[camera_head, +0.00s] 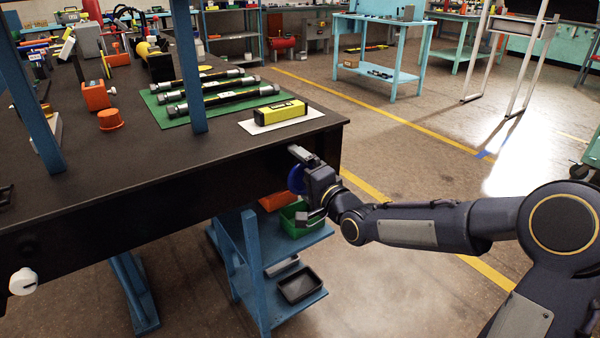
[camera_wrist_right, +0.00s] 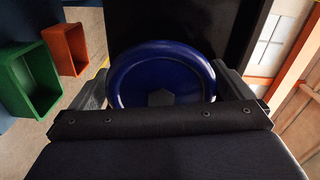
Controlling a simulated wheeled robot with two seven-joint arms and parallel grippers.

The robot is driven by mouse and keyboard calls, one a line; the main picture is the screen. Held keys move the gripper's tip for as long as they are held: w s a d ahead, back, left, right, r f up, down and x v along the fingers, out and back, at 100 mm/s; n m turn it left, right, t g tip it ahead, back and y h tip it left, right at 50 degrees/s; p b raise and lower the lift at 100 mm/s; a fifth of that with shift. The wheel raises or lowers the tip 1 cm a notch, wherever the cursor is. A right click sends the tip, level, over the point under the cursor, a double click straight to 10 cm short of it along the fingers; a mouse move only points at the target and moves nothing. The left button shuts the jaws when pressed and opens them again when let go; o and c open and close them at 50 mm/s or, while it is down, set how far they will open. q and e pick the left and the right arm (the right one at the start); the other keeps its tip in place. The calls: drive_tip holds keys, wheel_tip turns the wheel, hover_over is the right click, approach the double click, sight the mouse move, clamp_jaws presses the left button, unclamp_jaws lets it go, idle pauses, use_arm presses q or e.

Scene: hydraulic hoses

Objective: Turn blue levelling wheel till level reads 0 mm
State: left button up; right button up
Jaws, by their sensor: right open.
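The blue levelling wheel (camera_head: 296,180) sits on the black front edge of the workbench, near its right corner. In the right wrist view the wheel (camera_wrist_right: 160,75) faces the camera, with a grey hexagonal hub. My right gripper (camera_head: 307,187) is at the wheel, its fingers open on either side of the rim. In the right wrist view, I cannot tell whether the fingers touch the rim. The yellow-green level (camera_head: 273,113) lies on a white plate on the bench top, above the wheel; its reading is too small to make out. My left gripper is not in view.
Several hoses lie on a green mat (camera_head: 165,118) behind a blue post (camera_head: 187,70). A white knob (camera_head: 23,281) is on the bench front at left. Below the wheel, a blue shelf (camera_head: 262,255) holds a green bin (camera_head: 300,222) and a red bin (camera_head: 277,201). Floor at right is open.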

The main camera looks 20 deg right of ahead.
drive_tip(key=p+v, duration=0.1)
drive_tip(key=v, duration=0.6)
drive_tip(key=shift+s+p, duration=0.25)
drive_tip(key=shift+p, duration=0.15)
drive_tip(key=shift+d, duration=0.1)
drive_tip(key=s+d+f+n+g+h, duration=0.2)
drive_tip(key=s+n+g+h, duration=0.15)
drive_tip(key=s, duration=0.45)
drive_tip(key=s+d+f+n+g+h, duration=0.2)
drive_tip(key=s+d+f+g, duration=0.15)
drive_tip(key=s, duration=0.45)
drive_tip(key=s+a+f+n+g+y, duration=0.1)
drive_tip(key=s+a+n+g+y, duration=0.15)
drive_tip(key=s, duration=0.45)
drive_tip(key=s+a+f+n+g+y, duration=0.1)
drive_tip(key=s+a+n+g, duration=0.15)
drive_tip(key=s, duration=0.45)
wheel_tip(320, 180, up, 30)
drive_tip(key=p, duration=3)
drive_tip(key=shift+d+t, duration=0.3)
drive_tip(key=shift+d, duration=0.15)
drive_tip(key=shift+f, duration=0.1)
